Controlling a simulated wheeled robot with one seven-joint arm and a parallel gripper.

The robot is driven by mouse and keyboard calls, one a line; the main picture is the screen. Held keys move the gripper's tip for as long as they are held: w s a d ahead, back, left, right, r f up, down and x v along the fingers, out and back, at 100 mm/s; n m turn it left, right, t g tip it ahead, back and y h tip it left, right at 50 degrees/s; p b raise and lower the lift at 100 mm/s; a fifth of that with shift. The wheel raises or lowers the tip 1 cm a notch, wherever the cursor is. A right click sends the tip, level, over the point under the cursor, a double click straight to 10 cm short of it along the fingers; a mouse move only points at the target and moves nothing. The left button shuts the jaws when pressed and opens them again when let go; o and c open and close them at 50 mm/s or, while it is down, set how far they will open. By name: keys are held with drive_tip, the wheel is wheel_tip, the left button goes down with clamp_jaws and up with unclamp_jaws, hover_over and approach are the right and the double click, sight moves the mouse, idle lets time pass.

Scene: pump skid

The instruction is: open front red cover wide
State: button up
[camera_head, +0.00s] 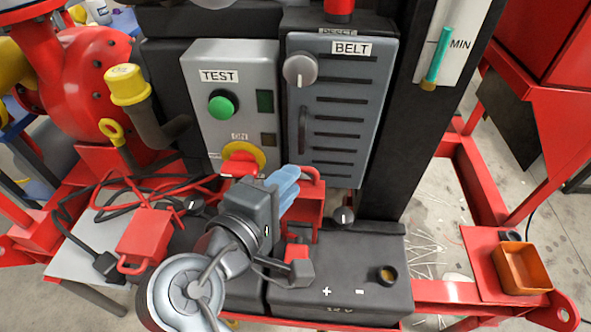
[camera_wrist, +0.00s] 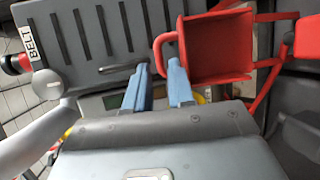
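A red cover with a loop handle (camera_head: 306,204) stands below the grey BELT panel in the head view. In the wrist view this red cover (camera_wrist: 218,48) shows as a hollow box shape, its handle toward my fingers. My gripper (camera_head: 288,182) has pale blue fingers and is beside the handle, partly hiding the cover. In the wrist view the fingers of my gripper (camera_wrist: 159,66) are apart, with the handle's end seen between their tips. I cannot tell whether they touch it. Another red cover with a handle (camera_head: 147,237) is at the left.
The BELT panel (camera_head: 340,110) and TEST panel (camera_head: 232,105) rise behind, with a yellow-and-red knob (camera_head: 243,156). A black battery (camera_head: 345,285) lies below, with a small red part (camera_head: 297,252). Cables (camera_head: 130,195) run at left. An orange bin (camera_head: 522,268) is at right.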

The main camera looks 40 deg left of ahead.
drive_tip(key=shift+x, duration=1.55)
clamp_jaws()
